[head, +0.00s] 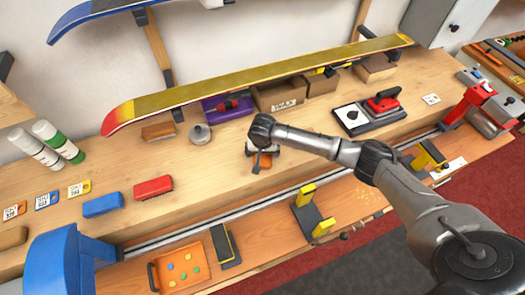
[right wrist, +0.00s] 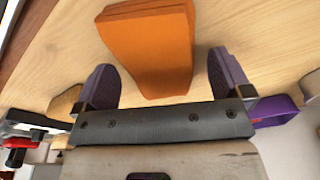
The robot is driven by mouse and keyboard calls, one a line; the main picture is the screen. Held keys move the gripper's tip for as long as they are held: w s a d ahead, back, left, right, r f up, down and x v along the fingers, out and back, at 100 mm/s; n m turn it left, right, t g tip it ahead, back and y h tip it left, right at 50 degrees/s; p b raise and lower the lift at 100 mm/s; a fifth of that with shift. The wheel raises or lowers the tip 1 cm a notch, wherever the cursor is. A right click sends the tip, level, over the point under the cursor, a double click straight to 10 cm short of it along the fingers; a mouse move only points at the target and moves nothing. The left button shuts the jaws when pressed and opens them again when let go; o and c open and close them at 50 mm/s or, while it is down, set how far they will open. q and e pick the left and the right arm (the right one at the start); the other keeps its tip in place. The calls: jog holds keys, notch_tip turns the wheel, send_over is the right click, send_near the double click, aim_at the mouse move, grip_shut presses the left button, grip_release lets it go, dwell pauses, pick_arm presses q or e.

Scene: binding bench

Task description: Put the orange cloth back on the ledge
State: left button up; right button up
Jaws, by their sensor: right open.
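The orange cloth (head: 262,161) lies folded on the wooden bench top, mostly hidden under my right gripper (head: 264,151) in the head view. In the right wrist view the cloth (right wrist: 150,45) shows as a folded orange block. Its near end lies between the two purple fingers of my right gripper (right wrist: 164,80), with a gap on each side. The fingers are open and hold nothing. A lower wooden ledge (head: 265,240) runs along the front of the bench, below a metal rail. My left gripper is not in view.
A ski (head: 260,82) spans above the bench behind my arm. Red (head: 153,188) and blue (head: 103,205) blocks lie left of the gripper. An orange tray (head: 182,268) and a black-yellow clamp (head: 312,212) stand on the lower ledge. A red iron (head: 383,102) is at back right.

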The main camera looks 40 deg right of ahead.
aim_at(262, 157)
jog(key=shift+r, duration=0.15)
notch_tip(262, 157, up, 12)
jog(key=s+a, duration=0.1)
dwell(0.5)
jog(key=shift+s+a, duration=0.1)
dwell(0.4)
